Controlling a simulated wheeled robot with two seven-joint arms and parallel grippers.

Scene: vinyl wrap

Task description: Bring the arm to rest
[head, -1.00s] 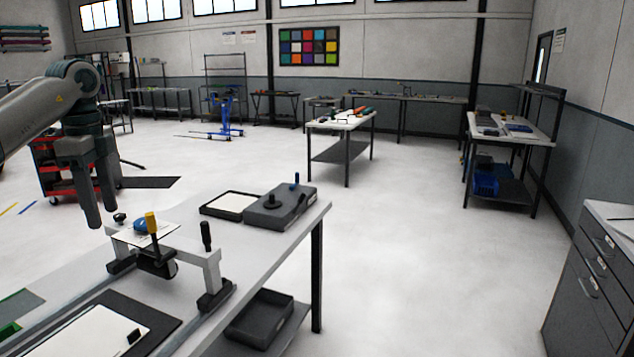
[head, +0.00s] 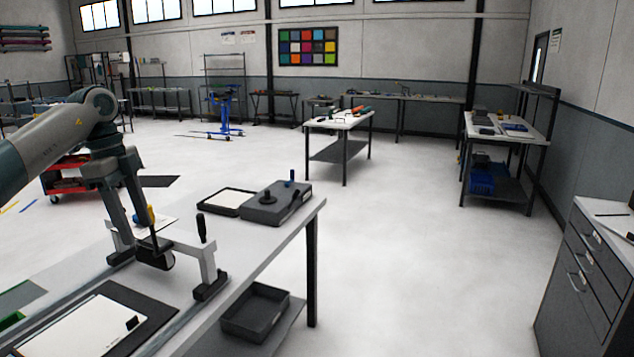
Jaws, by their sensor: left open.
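My left arm comes in from the left, and its gripper (head: 140,238) points down with its two fingers apart. It is in front of the grey bridge-like fixture (head: 206,262) on the workbench and overlaps its left part in the head view. A yellow-handled tool (head: 150,214) at the fixture is partly hidden behind the fingers. I see nothing clearly held. I cannot tell whether the fingers touch the fixture. My right gripper is not in view.
The workbench (head: 262,235) carries a dark box (head: 277,204), a shallow tray (head: 227,201) and a white sheet on a dark mat (head: 85,330). A black bin (head: 256,312) sits on its lower shelf. Drawers (head: 590,285) stand at right; the floor between is clear.

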